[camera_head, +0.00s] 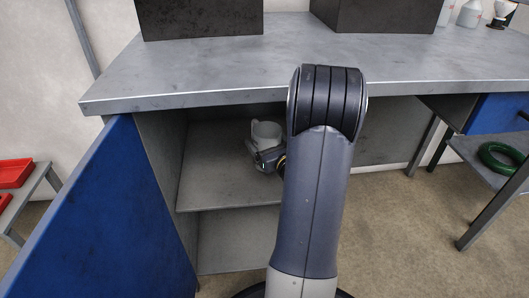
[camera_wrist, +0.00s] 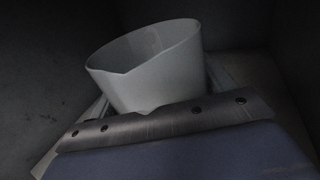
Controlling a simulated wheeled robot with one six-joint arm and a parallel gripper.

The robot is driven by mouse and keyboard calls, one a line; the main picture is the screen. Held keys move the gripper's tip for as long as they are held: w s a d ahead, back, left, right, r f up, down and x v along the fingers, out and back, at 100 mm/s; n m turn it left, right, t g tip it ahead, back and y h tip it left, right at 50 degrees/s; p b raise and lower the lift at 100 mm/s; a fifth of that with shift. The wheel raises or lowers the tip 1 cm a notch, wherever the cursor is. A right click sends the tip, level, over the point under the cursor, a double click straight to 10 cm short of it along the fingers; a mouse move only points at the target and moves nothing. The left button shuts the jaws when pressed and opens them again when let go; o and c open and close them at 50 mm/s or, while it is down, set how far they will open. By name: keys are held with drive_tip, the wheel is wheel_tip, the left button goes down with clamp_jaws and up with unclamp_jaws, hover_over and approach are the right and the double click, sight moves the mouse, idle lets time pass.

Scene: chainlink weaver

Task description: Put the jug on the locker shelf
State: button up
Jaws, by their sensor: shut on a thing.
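The jug (camera_head: 266,132) is white and open-topped, and it is inside the open locker, over the upper shelf (camera_head: 215,172). My gripper (camera_head: 267,158) reaches into the locker and is shut on the jug. In the wrist view the jug (camera_wrist: 150,68) rises behind the gripper's dark metal edge (camera_wrist: 170,124), which hides its lower part. I cannot tell whether the jug's base touches the shelf. My arm hides the right part of the shelf in the head view.
The locker's blue door (camera_head: 115,220) stands open at the left. A grey worktop (camera_head: 220,70) lies above the opening, bearing dark boxes (camera_head: 200,18). A lower compartment (camera_head: 235,240) is under the shelf. A side table with a green coil (camera_head: 502,158) stands right.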

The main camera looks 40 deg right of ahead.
drive_tip(key=shift+f+b, duration=0.45)
drive_tip(key=shift+f, duration=0.85)
drive_tip(key=shift+f, duration=0.1)
drive_tip(key=o, duration=1.4)
drive_tip(key=shift+c, duration=0.2)
drive_tip(key=s+p, duration=0.1)
drive_tip(key=s, duration=0.3)
drive_tip(key=s+a+p, duration=0.1)
drive_tip(key=s, duration=0.3)
drive_tip(key=s+a+p, duration=0.1)
drive_tip(key=s, duration=0.3)
